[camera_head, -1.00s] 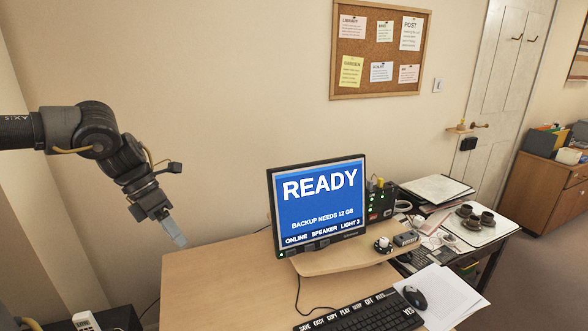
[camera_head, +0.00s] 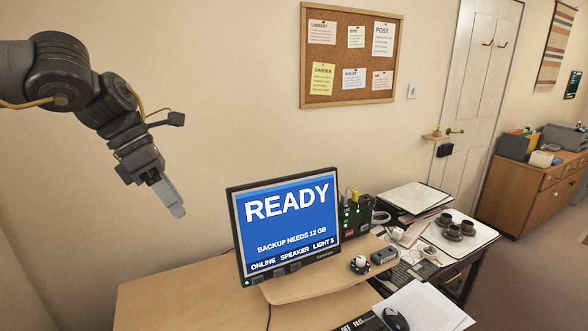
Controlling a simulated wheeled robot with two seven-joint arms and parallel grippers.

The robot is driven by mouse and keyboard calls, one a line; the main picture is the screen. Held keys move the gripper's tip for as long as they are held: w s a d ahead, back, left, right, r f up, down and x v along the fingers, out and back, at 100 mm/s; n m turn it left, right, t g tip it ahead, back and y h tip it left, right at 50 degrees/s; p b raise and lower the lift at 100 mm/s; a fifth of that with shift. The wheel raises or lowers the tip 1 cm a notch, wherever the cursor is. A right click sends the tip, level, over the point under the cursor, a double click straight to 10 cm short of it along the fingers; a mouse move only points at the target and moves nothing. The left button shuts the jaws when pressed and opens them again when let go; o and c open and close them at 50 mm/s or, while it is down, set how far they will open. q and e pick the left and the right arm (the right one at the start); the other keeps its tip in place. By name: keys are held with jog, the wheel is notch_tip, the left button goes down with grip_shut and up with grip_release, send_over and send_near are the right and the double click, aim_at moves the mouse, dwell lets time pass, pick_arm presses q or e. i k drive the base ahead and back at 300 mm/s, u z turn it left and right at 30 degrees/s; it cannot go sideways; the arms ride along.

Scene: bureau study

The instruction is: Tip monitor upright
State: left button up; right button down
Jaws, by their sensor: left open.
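The monitor (camera_head: 287,222) stands on a small wooden riser (camera_head: 330,270) on the desk. It has a black frame and a lit blue screen reading READY, with a line about a backup below. It looks upright or nearly so, with a slight slant in the picture; I cannot tell its exact tilt. My left gripper (camera_head: 172,202) hangs in the air to the left of the monitor, apart from it, with its fingers pointing down and to the right. It is open and holds nothing. My right gripper is out of view.
A black box with green lights (camera_head: 357,217) stands right of the monitor. A keyboard (camera_head: 362,324), a mouse (camera_head: 396,318) and papers (camera_head: 428,306) lie in front. Dark cups (camera_head: 455,228) stand on a tray at right. The desk (camera_head: 180,290) is clear left of the monitor.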

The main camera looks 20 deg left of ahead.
aim_at(278, 222)
jog(key=i, duration=1.2)
